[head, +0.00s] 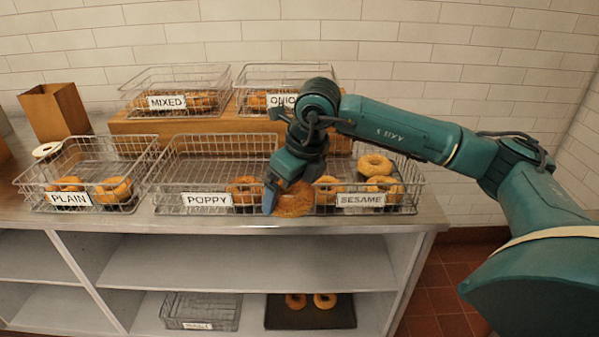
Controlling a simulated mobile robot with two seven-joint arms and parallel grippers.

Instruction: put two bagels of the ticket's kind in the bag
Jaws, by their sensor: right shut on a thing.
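My right gripper (281,193) reaches down at the front of the baskets and is shut on a bagel (295,203). This bagel shows at the seam between the poppy basket (172,178) and the sesame basket (415,187); I cannot tell whether it is clear of the wire. Another bagel (243,190) is in the poppy basket. Several bagels (375,165) are in the sesame basket. The plain basket (30,186) holds bagels (114,190). A brown paper bag (58,111) stands open at the back left. No ticket is readable. My left gripper is out of view.
Mixed (150,78) and onion (290,72) baskets stand on a raised wooden step (190,127) behind. A white ring (46,149) lies by the bag. Below, a shelf holds an empty-looking basket (213,307) and a dark tray (310,318) with two bagels.

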